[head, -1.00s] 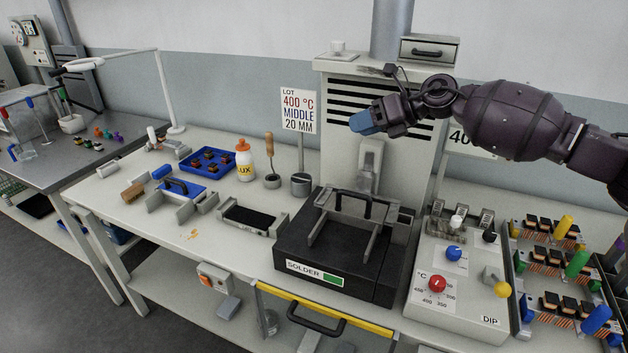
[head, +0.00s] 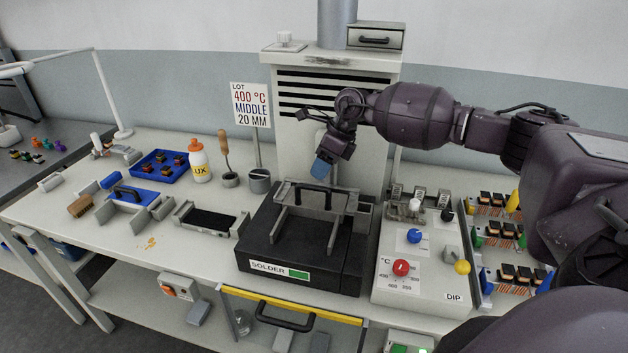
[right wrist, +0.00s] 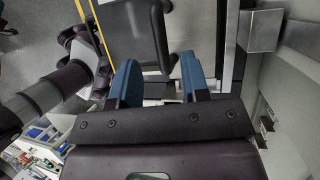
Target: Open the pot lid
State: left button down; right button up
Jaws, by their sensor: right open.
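The solder pot (head: 262,252) is a black box with a SOLDER label and a green patch, standing on the middle of the bench. On its top is a grey frame with a dark lid handle (head: 313,187); the lid appears closed. My right gripper (head: 320,168), with blue fingertips, points down just above and behind the handle, empty. In the right wrist view its two blue fingers (right wrist: 160,84) are spread apart. A dark bar (right wrist: 160,40) lies beyond and between them; I cannot tell if it is touched.
A grey vented cabinet (head: 290,150) stands behind the pot. A control box with knobs (head: 385,285) is right of it. A cup (head: 259,181), a flux bottle (head: 199,165) and a blue tray (head: 145,160) are left. A yellow-edged drawer handle (head: 286,318) is below.

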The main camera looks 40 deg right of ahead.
aim_at(316, 189)
jog(key=shift+x, duration=2.35)
jog(key=shift+c, duration=0.3)
grip_shut()
